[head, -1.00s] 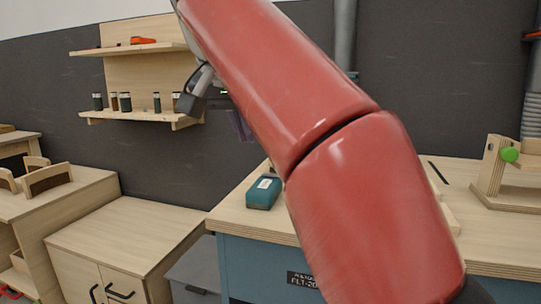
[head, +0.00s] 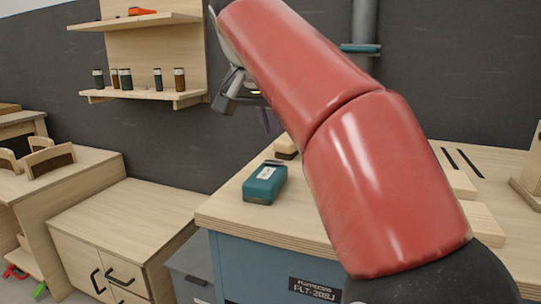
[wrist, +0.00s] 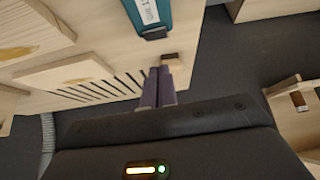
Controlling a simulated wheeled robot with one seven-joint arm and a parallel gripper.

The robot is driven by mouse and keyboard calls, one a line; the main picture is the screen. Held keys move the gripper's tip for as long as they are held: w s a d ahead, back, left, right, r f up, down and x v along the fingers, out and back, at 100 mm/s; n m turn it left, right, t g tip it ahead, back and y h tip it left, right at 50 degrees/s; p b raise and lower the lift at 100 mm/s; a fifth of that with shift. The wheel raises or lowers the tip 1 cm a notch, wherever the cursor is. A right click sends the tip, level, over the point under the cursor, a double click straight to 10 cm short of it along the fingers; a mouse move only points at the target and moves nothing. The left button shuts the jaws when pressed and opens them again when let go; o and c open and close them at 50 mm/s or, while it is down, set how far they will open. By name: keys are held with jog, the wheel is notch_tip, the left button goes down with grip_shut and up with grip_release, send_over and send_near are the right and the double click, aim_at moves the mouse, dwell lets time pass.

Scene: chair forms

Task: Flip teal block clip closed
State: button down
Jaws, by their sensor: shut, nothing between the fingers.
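The teal block (head: 265,186) lies on the wooden top of the blue workbench, near its left end, with a white label on its upper face. It also shows in the wrist view (wrist: 146,14), cut off by the top edge. A dark grey piece (head: 274,162) shows at its far end, perhaps the clip; its exact angle is too small to tell. My gripper (wrist: 158,72) is shut and empty, its purple fingers side by side. In the head view my gripper (head: 268,122) is above and beyond the block, apart from it, partly hidden by my red arm.
A small wood-and-dark block (head: 286,147) sits behind the teal block. Slotted boards (head: 458,180) lie on the workbench at the right. A wall shelf (head: 143,94) with several small jars stands behind at left. A low cabinet (head: 115,225) is left of the workbench.

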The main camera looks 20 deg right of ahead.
aim_at(272, 167)
jog(key=shift+f+b, duration=0.75)
jog(key=shift+f, duration=1.85)
jog(key=shift+f, duration=0.1)
jog(key=f+t+b, duration=0.1)
jog(key=b, duration=0.2)
jog(key=shift+s+a+f+h, duration=0.1)
jog(key=shift+s+f+h, duration=0.1)
jog(key=shift+h, duration=0.1)
jog(key=shift+s+f+b, duration=0.1)
jog(key=shift+f+b, duration=0.05)
jog(key=shift+b, duration=0.15)
jog(key=shift+s+a, duration=0.1)
jog(key=shift+p, duration=0.4)
